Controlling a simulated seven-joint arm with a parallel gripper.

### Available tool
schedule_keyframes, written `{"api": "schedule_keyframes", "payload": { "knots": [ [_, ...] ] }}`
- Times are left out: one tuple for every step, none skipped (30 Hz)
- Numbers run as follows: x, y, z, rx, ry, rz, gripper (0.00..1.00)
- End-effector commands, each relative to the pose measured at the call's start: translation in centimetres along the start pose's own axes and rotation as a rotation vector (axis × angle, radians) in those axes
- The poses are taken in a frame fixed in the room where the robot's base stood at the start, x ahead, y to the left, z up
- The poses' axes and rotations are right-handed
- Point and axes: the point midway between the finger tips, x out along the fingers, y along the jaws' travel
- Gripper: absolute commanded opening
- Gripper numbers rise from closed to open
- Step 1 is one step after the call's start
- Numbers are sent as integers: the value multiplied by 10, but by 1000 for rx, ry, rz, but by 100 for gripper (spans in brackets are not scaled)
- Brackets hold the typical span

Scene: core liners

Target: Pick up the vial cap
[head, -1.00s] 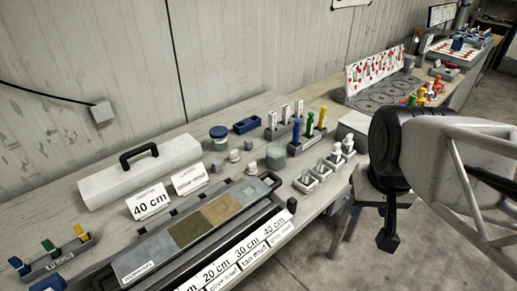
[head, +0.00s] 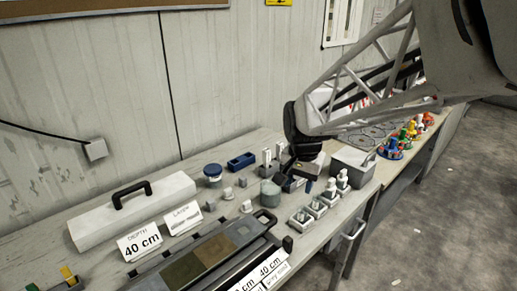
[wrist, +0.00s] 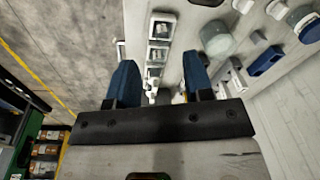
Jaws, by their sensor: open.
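Several small pale grey cap-like pieces stand on the bench left of a grey jar (head: 270,193), one of them a small grey piece (head: 246,206). I cannot tell which is the vial cap. Small pale pieces also show at the upper right of the wrist view, one a pale piece (wrist: 257,37). My gripper (head: 298,180) hangs over the bench, right of the grey jar, partly covering the racks behind. In the wrist view my gripper (wrist: 158,62) has its blue fingers wide apart, with nothing held between them.
A row of small square holders (head: 307,217) with white-topped vials (head: 342,181) stands right of the jar. A blue-lidded jar (head: 213,172), a blue tray (head: 241,161) and a grey box (head: 352,163) stand nearby. A core tray (head: 205,252) lies in front.

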Motion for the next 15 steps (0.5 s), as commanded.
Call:
{"api": "schedule_keyframes", "payload": {
  "knots": [
    [9,-12,-7,17,-9,5,47],
    [13,-19,-10,29,-12,6,47],
    [19,-28,-15,45,-16,9,47],
    [23,-35,-19,59,-19,11,47],
    [27,-42,-22,71,-23,13,47],
    [34,-51,-26,87,-27,16,47],
    [39,-57,-29,100,-31,18,47],
    [44,-64,-32,112,-34,21,47],
    [50,-73,-36,129,-38,24,47],
    [56,-80,-39,142,-41,26,47],
    [61,-87,-42,154,-43,29,47],
    [68,-96,-44,170,-48,33,47],
    [74,-103,-47,183,-50,35,47],
    [80,-110,-49,195,-53,38,47],
    [88,-119,-52,213,-56,41,47]
  ]
}}
